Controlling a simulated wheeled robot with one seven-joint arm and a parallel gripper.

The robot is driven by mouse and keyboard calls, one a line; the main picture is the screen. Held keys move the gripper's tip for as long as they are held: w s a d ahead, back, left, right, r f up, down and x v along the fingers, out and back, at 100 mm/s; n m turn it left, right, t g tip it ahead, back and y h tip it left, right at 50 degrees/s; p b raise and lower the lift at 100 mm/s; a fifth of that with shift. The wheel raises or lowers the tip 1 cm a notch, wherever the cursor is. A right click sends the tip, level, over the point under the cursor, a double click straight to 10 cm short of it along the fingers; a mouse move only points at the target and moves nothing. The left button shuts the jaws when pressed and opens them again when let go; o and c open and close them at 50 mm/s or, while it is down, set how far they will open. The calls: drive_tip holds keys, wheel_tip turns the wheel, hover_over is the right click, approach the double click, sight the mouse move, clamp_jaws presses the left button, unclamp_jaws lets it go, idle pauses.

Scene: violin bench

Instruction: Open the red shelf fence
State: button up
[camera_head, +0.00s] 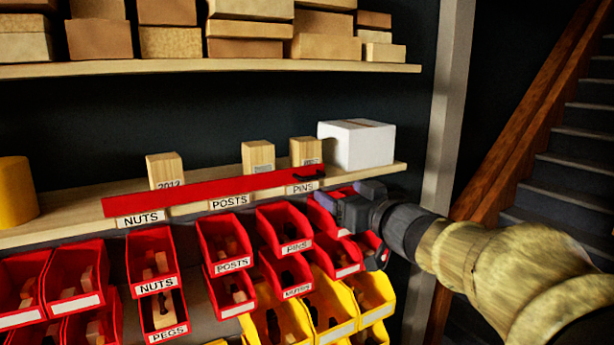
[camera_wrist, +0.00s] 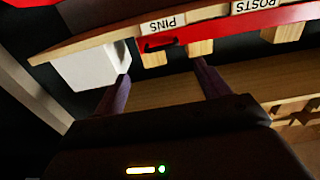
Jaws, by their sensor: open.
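The red shelf fence (camera_head: 215,190) is a long red strip along the front of the middle shelf, above the labels NUTS, POSTS and PINS. It stands in front of three wooden blocks, covering their lower parts. A small dark handle (camera_head: 308,178) is at its right end, by PINS. The wrist view, which is upside down, shows the fence (camera_wrist: 210,31) and its dark handle (camera_wrist: 160,43). My gripper (camera_head: 345,196) is open and empty, just right of and below the handle. In the wrist view, its two fingers (camera_wrist: 163,75) are spread and apart from the handle.
A white box (camera_head: 356,146) stands on the shelf (camera_head: 70,222) right of the blocks. Red bins (camera_head: 152,262) and yellow bins (camera_head: 330,302) crowd the space below. A pale post (camera_head: 446,110) and stairs are at the right. A yellow cylinder (camera_head: 15,192) is far left.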

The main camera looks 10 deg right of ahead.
sight(316, 178)
drive_tip(key=p+x, duration=0.2)
drive_tip(key=x, duration=0.6)
drive_tip(key=shift+w, duration=0.25)
drive_tip(key=shift+w+a+p, duration=0.3)
drive_tip(key=shift+w+p, duration=0.05)
drive_tip(key=shift+w, duration=0.25)
